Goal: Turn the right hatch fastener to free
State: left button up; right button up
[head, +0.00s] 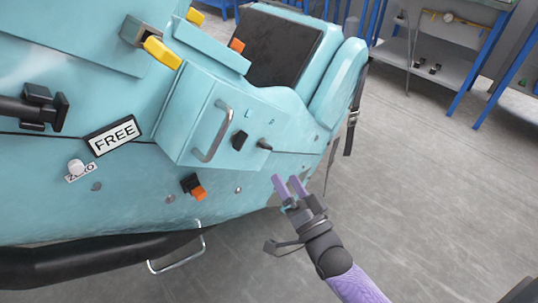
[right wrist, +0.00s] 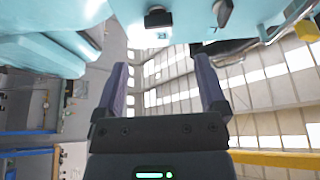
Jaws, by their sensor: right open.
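The hatch (head: 190,125) is a teal box on the side of the teal coaster car. It has a silver bar handle (head: 213,130) and two dark fasteners on its right part: a black knob (head: 239,140) and a smaller dark lever (head: 264,144) to its right. Two dark fasteners also show at the top of the right wrist view, the left one (right wrist: 158,18) and the right one (right wrist: 222,12). My right gripper (head: 290,184) is open and empty, below and right of the hatch, apart from the fasteners. My left gripper is not in view.
A FREE sign (head: 113,135) and a white knob (head: 76,167) on a ZERO label sit left of the hatch. An orange-and-black latch (head: 194,187) is below. A yellow handle (head: 162,53) stands above. Grey floor (head: 430,200) is clear at right; a blue-legged shelf (head: 440,70) stands behind.

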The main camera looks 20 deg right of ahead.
aim_at(268, 149)
jog(key=b+x, duration=0.2)
jog(key=x, duration=0.6)
jog(key=shift+w+f, duration=0.1)
jog(key=shift+w, duration=0.1)
jog(key=c, duration=0.8)
grip_shut()
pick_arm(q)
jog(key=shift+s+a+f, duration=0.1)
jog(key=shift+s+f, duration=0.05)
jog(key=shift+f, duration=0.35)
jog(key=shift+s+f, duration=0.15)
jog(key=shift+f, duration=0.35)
